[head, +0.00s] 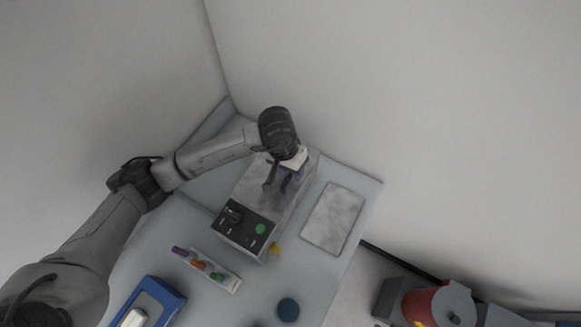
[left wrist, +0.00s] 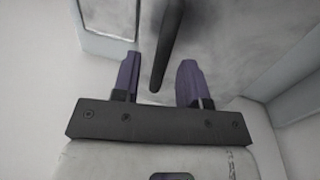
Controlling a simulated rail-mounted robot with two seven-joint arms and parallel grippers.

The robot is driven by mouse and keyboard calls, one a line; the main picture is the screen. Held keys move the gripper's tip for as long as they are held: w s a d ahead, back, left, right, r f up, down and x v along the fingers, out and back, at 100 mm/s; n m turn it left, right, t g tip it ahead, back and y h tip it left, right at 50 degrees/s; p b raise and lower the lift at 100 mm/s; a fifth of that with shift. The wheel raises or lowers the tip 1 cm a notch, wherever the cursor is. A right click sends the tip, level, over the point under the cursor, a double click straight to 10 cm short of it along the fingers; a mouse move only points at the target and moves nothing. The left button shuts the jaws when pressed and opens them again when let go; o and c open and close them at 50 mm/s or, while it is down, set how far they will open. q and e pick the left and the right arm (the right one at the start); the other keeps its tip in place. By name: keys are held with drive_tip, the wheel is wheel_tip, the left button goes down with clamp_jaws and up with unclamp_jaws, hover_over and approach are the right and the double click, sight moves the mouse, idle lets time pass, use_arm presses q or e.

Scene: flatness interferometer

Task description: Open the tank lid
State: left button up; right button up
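The tank (head: 250,205) is a box-shaped unit on the table with a mottled grey lid (head: 254,182) on top. The lid looks shut. A dark bar-shaped handle (left wrist: 168,45) stands out from the lid in the left wrist view. My left gripper (head: 283,182) is over the lid, with its purple fingers (left wrist: 159,62) apart. The handle's end lies between the two fingers in the left wrist view, with a gap on each side. In the head view the gripper partly hides the handle and the lid's far end. My right gripper is in neither view.
The tank's front panel has a dark knob (head: 233,214) and a green button (head: 260,229). A grey plate (head: 333,217) lies to the right. A rack of coloured pieces (head: 207,270), a blue tray (head: 172,302) and a dark blue disc (head: 288,309) are nearer. Walls stand close behind.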

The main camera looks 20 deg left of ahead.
use_arm(q)
drive_tip(key=shift+c, duration=0.5)
clamp_jaws()
